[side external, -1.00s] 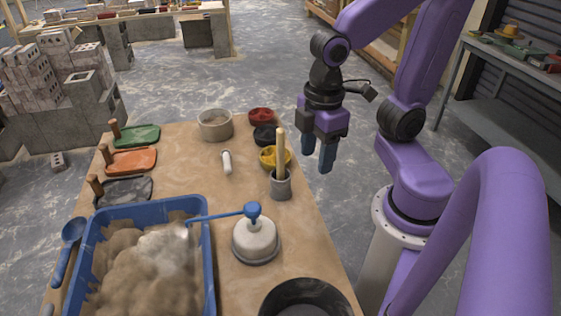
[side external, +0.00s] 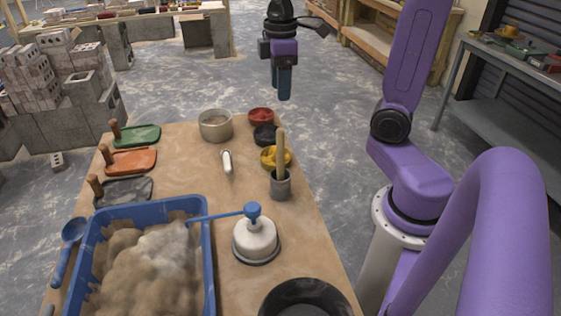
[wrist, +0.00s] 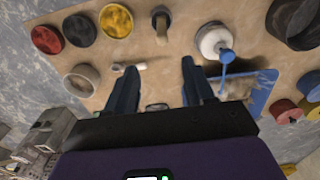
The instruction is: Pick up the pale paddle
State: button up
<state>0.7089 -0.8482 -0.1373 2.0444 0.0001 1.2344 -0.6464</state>
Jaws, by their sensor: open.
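The pale paddle (side external: 281,154) stands upright in a small grey cup (side external: 281,186) near the table's right edge. Only its upper part shows; the lower end is hidden in the cup. In the wrist view the paddle (wrist: 161,27) is seen from above, ahead of my fingertips. My gripper (side external: 284,98) is raised beyond the far right corner of the table, pointing down. It is well apart from the paddle. In the wrist view its two blue fingers (wrist: 159,62) are spread with nothing between them.
Yellow (side external: 274,157), black (side external: 264,135) and red (side external: 261,116) tubs line the right edge behind the cup. A blue-topped pump bottle (side external: 255,238) stands in front, beside a blue tray (side external: 208,265) of sand. A white-handled tool (side external: 227,161) lies left of the cup, with bare table around it.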

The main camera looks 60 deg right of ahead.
aim_at(281, 143)
jog(key=f, duration=1.6)
jog(key=shift+s+a+f, duration=0.1)
jog(key=shift+a+f, duration=0.1)
jog(key=shift+f, duration=0.15)
grip_shut()
